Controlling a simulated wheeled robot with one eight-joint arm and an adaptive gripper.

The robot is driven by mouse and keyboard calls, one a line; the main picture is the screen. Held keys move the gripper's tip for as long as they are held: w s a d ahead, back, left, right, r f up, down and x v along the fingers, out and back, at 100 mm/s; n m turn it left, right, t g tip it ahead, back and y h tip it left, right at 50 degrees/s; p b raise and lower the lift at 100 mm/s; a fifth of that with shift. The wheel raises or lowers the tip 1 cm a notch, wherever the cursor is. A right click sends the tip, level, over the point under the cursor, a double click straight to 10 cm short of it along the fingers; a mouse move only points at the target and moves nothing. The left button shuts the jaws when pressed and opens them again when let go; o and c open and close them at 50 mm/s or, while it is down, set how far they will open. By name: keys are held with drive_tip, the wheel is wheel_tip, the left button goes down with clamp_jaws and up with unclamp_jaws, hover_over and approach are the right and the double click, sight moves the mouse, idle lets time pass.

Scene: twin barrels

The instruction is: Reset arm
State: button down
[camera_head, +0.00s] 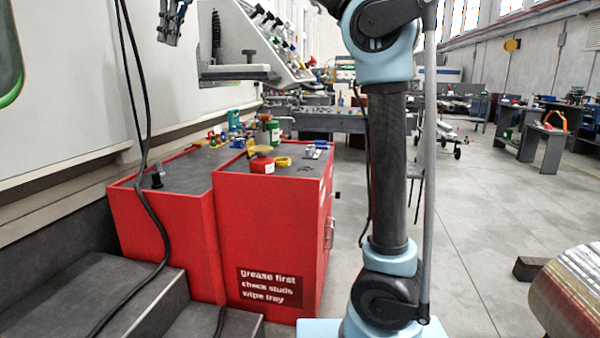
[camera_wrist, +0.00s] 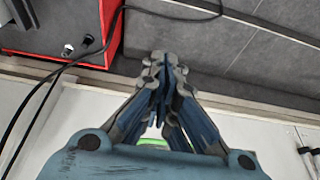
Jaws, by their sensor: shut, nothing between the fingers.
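My gripper shows in the wrist view (camera_wrist: 163,62) with its fingers together and nothing between them. In the head view, part of my gripper (camera_head: 170,22) shows at the top left, raised in front of the pale machine panel and above the red cabinets. My arm stands upright right of the middle of the head view and hides part of the hall behind it.
Two red cabinets (camera_head: 262,225) stand left of my arm, with jars, a red tin (camera_head: 262,166) and small items on top. Grey steps (camera_head: 95,295) and a hanging black cable lie at left. A ribbed cylinder (camera_head: 578,290) is at right. The floor between is clear.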

drive_tip(key=w+d+f+m, duration=0.2)
drive_tip(key=w+d+f, duration=0.2)
drive_tip(key=d, duration=0.3)
drive_tip(key=w+d+f+m, duration=0.25)
drive_tip(key=d+f, duration=0.25)
drive_tip(key=d, duration=0.3)
drive_tip(key=d+f+m+t+h, duration=0.1)
drive_tip(key=d+f+m+h, duration=0.15)
drive_tip(key=d+f, duration=1.2)
drive_tip(key=s+d+f+m, duration=0.2)
drive_tip(key=s+d+f, duration=0.3)
drive_tip(key=f, duration=0.6)
drive_tip(key=s+d+f+m+h, duration=0.1)
drive_tip(key=s+d+f+m, duration=0.2)
drive_tip(key=s+d+f, duration=0.3)
drive_tip(key=s+d+f+m, duration=0.3)
drive_tip(key=s+d+f, duration=0.2)
drive_tip(key=d+f, duration=0.7)
wheel_tip(320, 180, down, 6)
drive_tip(key=shift+s+r, duration=0.1)
drive_tip(key=shift+s, duration=0.15)
drive_tip(key=shift+w+f, duration=0.2)
drive_tip(key=shift+w, duration=0.25)
